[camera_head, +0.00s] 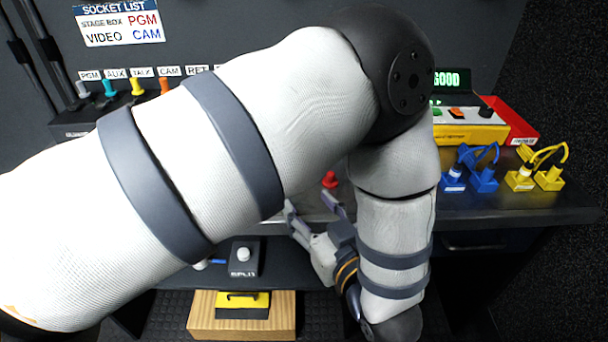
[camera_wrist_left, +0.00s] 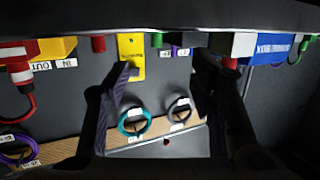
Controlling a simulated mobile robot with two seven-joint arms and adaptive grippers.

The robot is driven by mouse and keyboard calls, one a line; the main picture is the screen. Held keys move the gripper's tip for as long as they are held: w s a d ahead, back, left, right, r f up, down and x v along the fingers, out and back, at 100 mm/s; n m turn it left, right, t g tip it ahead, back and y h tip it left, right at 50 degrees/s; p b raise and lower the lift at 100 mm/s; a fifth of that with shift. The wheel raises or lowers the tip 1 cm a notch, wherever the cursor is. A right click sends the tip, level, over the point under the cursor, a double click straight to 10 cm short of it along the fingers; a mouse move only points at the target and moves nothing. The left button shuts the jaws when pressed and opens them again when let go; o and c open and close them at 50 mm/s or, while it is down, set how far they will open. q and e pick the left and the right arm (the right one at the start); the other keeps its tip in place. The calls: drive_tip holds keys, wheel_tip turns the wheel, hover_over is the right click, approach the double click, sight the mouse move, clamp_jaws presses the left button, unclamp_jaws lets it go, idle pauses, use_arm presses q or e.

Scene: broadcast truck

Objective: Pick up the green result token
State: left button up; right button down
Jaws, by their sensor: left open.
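I cannot pick out the green result token with certainty. In the head view a small green piece (camera_head: 437,112) sits on the yellow tester below a lit "GOOD" display; I cannot tell if it is a token or a button. In the wrist view a small green piece (camera_wrist_left: 157,40) shows beside a yellow plate, partly cut off by a dark edge. My left gripper (camera_head: 309,203) is open and empty, low at the front edge of the bench. Its two fingers also show in the wrist view (camera_wrist_left: 163,75), with nothing between them. My right gripper is not in view.
My left arm hides much of the bench. Blue plugs (camera_head: 470,178) and yellow plugs (camera_head: 535,178) with cables lie on the right, near a red tray (camera_head: 512,122). A red knob (camera_head: 330,180) is behind the gripper.

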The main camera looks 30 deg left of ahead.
use_arm(q)
drive_tip(key=b+x, duration=0.2)
drive_tip(key=x, duration=0.7)
drive_tip(key=shift+w+d+f+b, duration=0.2)
drive_tip(key=shift+b, duration=0.1)
drive_tip(key=shift+w+a+r, duration=0.1)
drive_tip(key=shift+w+a, duration=0.1)
drive_tip(key=shift+a, duration=0.05)
drive_tip(key=shift+r, duration=0.15)
drive_tip(key=c, duration=1.1)
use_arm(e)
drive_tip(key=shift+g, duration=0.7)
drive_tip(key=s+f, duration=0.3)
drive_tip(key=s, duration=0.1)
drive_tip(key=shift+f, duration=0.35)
